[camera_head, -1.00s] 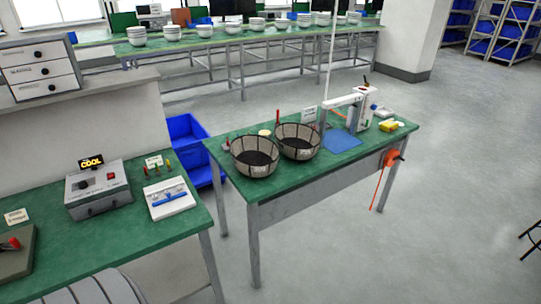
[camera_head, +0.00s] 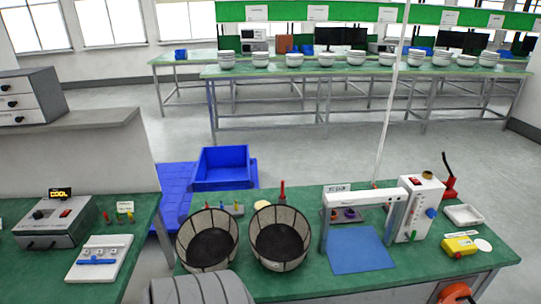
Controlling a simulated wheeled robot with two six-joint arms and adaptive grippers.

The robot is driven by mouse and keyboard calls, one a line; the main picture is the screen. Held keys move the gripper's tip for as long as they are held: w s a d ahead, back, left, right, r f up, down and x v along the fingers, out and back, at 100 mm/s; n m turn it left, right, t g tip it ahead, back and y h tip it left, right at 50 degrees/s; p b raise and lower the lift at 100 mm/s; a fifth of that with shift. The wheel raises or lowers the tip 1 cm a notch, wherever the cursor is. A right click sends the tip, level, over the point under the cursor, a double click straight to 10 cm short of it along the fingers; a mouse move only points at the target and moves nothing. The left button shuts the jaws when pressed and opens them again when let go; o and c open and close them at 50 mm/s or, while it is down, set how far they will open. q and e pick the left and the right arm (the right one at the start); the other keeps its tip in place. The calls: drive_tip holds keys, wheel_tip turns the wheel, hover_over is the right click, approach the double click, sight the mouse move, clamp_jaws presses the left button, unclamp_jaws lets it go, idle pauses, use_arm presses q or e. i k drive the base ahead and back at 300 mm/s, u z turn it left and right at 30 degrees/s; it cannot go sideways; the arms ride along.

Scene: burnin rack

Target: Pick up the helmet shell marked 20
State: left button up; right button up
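No number 20 is readable on anything in view. White bowl-like shells (camera_head: 262,61) stand in a row of several along the far green bench (camera_head: 300,71); they could be helmet shells, but their marks are too small to read. Two dark mesh bowls with pale rims, a left one (camera_head: 208,243) and a right one (camera_head: 280,239), sit side by side on the near green table. I cannot tell whether either is a helmet shell. Neither of my grippers is in view.
The near table (camera_head: 400,283) also holds a blue mat (camera_head: 359,249), a white press-like device (camera_head: 418,208) and a yellow box (camera_head: 459,246). A left table carries a grey control box (camera_head: 56,221). Blue bins (camera_head: 221,168) stand behind. Open floor (camera_head: 320,140) lies before the far bench.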

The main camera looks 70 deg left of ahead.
sight(207, 241)
drive_tip(key=i, duration=1.55)
drive_tip(key=u, duration=3.05)
drive_tip(key=i, duration=0.5)
